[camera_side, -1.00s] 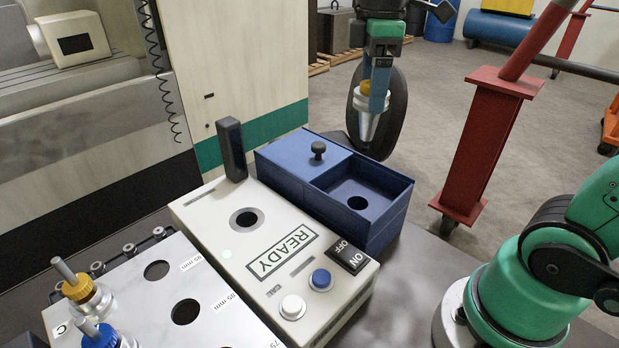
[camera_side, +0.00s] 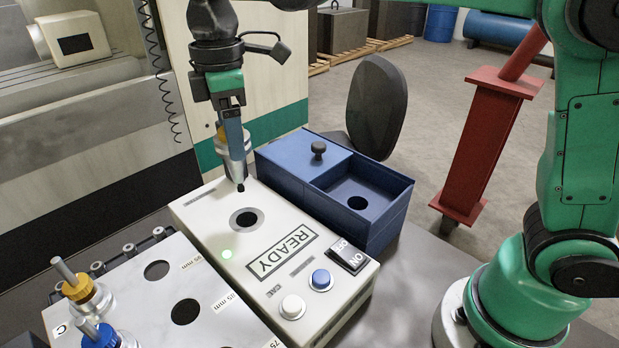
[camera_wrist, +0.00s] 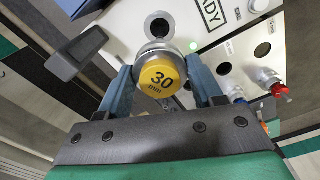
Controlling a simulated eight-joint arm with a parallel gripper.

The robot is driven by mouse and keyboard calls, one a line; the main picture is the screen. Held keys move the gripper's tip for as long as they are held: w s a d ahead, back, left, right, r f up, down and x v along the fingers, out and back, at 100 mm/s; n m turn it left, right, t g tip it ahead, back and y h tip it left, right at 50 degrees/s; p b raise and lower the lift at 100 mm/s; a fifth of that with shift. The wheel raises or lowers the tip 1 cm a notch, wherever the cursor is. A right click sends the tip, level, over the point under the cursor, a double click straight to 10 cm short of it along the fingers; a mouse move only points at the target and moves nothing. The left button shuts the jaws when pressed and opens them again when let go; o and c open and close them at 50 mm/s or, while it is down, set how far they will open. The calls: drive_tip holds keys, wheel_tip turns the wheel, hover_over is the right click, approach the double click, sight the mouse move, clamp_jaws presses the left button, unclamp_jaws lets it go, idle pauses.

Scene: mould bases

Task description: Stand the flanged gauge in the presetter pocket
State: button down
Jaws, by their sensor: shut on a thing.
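My gripper (camera_side: 233,138) is shut on the flanged gauge (camera_side: 236,168), a silver tapered piece with a yellow cap. In the wrist view the gauge (camera_wrist: 160,78) sits between both fingers, and its cap reads "30 mm". Its narrow dark tip points down and hangs above the back part of the white presetter (camera_side: 205,205). The presetter pocket (camera_side: 246,220) is a dark round hole with a grey ring, in front of and slightly right of the tip. In the wrist view the pocket (camera_wrist: 159,27) shows just beyond the gauge. The gauge is apart from the pocket.
A blue box (camera_side: 385,190) with an open compartment is right of the presetter. A metal rack plate (camera_side: 150,300) at front left holds gauges with yellow and blue caps (camera_side: 78,285).

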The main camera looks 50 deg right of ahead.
sight(239, 180)
drive_tip(key=shift+f, duration=6.1)
drive_tip(key=shift+c, duration=0.3)
unclamp_jaws()
drive_tip(key=shift+r, duration=2.8)
